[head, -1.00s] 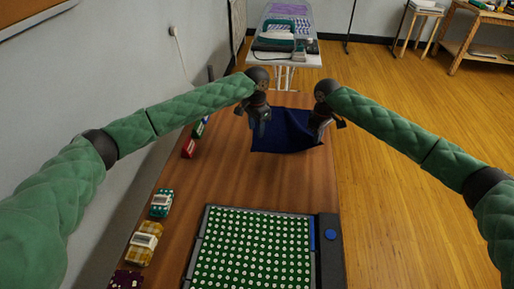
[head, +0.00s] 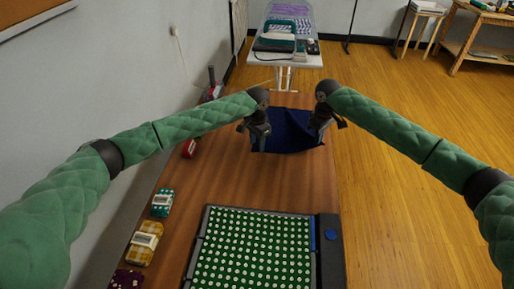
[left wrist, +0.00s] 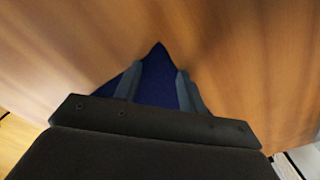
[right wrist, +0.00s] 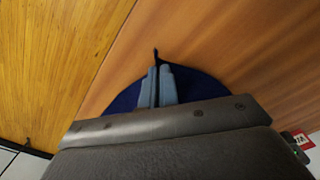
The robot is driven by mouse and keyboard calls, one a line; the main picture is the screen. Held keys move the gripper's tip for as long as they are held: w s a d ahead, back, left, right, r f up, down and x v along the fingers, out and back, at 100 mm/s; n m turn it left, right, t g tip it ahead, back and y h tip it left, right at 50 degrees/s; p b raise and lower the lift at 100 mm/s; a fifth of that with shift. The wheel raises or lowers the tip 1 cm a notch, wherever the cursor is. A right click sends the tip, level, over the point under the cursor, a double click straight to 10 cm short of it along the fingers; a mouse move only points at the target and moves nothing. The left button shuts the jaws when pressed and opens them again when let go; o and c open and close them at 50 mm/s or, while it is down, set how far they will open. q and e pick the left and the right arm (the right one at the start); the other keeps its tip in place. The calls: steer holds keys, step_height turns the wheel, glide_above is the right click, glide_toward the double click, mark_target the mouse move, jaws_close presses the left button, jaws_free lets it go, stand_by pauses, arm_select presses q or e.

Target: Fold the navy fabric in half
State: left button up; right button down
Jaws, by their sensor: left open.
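The navy fabric (head: 290,137) lies at the far part of the brown table, between and below my two grippers. My left gripper (head: 259,142) is at its left near side. In the left wrist view its fingers (left wrist: 160,72) are spread, with a pointed corner of the navy fabric (left wrist: 158,82) showing between them. My right gripper (head: 317,134) is at the right side of the fabric. In the right wrist view its fingers (right wrist: 160,72) are close together on the fabric (right wrist: 195,88), with a small dark tip poking out beyond them. The grippers hide parts of both side edges.
A tray with a green dotted mat (head: 255,245) fills the near table. Folded fabric bundles, teal (head: 162,203), yellow (head: 144,243) and dark purple (head: 126,280), lie along the left edge, with a red item (head: 189,148) farther back. Bare table (head: 235,185) separates tray and fabric.

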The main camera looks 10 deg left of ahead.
arm_select(q)
steer(key=shift+f, duration=0.1)
jaws_close()
stand_by(0.3)
steer(key=shift+r, duration=2.55)
